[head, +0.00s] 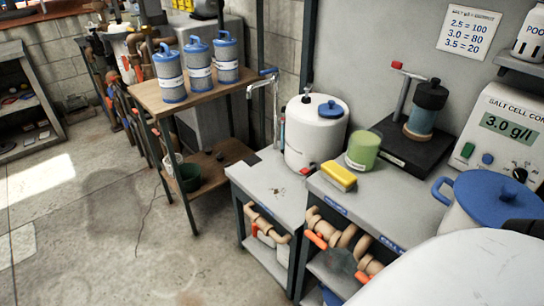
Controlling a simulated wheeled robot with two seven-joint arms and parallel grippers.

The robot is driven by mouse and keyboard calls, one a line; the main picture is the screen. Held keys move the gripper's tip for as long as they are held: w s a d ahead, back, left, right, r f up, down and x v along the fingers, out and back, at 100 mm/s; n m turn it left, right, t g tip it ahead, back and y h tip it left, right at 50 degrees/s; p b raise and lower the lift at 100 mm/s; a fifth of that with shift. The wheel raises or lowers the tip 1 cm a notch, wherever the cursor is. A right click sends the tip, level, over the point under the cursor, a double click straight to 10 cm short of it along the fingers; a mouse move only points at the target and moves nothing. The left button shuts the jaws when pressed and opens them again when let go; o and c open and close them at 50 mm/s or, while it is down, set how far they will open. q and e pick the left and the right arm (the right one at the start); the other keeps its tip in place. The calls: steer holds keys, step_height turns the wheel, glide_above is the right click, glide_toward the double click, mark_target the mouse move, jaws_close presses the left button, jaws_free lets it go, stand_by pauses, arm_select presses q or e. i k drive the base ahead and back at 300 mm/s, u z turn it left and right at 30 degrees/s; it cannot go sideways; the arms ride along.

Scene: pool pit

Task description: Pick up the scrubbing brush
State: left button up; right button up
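A yellow block-shaped object (340,176), seemingly the scrubbing brush, lies on the grey bench top near its front left corner. It lies just in front of a green cup-like container (362,150). Its underside is hidden, so I cannot make out bristles. Neither of my grippers can be made out in the head view. A large pale rounded shape at the lower right seems to be part of my own body.
The grey bench (392,205) also holds a white tank (316,133), a black stand with a cylinder (425,110) and a blue-lidded pot (490,203). A wooden-topped table (150,97) with blue canisters stands left. Open concrete floor (90,230) lies at left.

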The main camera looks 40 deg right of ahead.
mark_target(345, 180)
steer(key=u, duration=0.7)
steer(key=i, duration=0.6)
steer(key=z, duration=1.9)
